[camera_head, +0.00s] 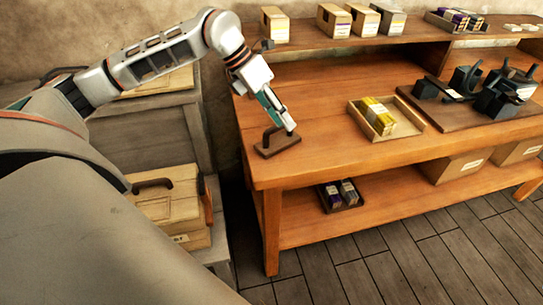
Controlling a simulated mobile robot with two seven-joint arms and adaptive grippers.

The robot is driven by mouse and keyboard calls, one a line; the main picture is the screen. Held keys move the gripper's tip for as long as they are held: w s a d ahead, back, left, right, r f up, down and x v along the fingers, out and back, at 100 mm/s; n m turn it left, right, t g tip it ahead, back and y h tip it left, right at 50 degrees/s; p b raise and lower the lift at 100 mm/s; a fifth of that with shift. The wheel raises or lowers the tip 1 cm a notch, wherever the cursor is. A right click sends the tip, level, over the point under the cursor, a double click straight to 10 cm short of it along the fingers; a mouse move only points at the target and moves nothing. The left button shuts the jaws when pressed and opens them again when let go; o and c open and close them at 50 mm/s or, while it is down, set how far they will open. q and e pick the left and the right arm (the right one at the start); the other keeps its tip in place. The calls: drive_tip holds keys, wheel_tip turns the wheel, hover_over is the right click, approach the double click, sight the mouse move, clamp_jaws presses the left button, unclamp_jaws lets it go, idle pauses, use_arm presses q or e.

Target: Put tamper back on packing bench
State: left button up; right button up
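The tamper (277,149), a dark brown flat block with an arched handle, sits upright on the wooden packing bench (335,132), near its left front corner. My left arm reaches in from the upper left. My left gripper (290,129) points down at the right side of the tamper, very close to its handle. The fingers are small and seen from the side, so I cannot tell whether they touch the handle or are open or shut. My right gripper is not in view.
An open tray (362,127) with yellow packs lies right of the tamper. Dark equipment (497,95) stands on a board further right. Boxes (335,20) line the raised back shelf. Wooden cases (168,202) are at lower left. The bench top behind the tamper is clear.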

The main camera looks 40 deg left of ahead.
use_arm(q)
drive_tip(key=s+d+f+n+t+h, duration=0.15)
drive_tip(key=d+n+h, duration=0.35)
drive_tip(key=d, duration=0.7)
drive_tip(key=s+d+f+n+t+h, duration=0.1)
drive_tip(key=s+d+n+t+h, duration=0.15)
drive_tip(key=d+h, duration=0.7)
drive_tip(key=s+a+f+n+t+y, duration=0.1)
drive_tip(key=a+f+n+t+y, duration=0.1)
drive_tip(key=f+n+t+y, duration=0.55)
drive_tip(key=s+a+f+n+t+y, duration=0.1)
drive_tip(key=a+f+n+t+y, duration=0.3)
drive_tip(key=f+n, duration=0.7)
drive_tip(key=s+a+f+n+g+y, duration=0.2)
drive_tip(key=s+f+n+g+y, duration=0.4)
drive_tip(key=s+f, duration=0.8)
drive_tip(key=n+g, duration=0.2)
drive_tip(key=n, duration=0.1)
drive_tip(key=shift+s+a+f+n, duration=0.25)
drive_tip(key=shift+s+f+n, duration=0.05)
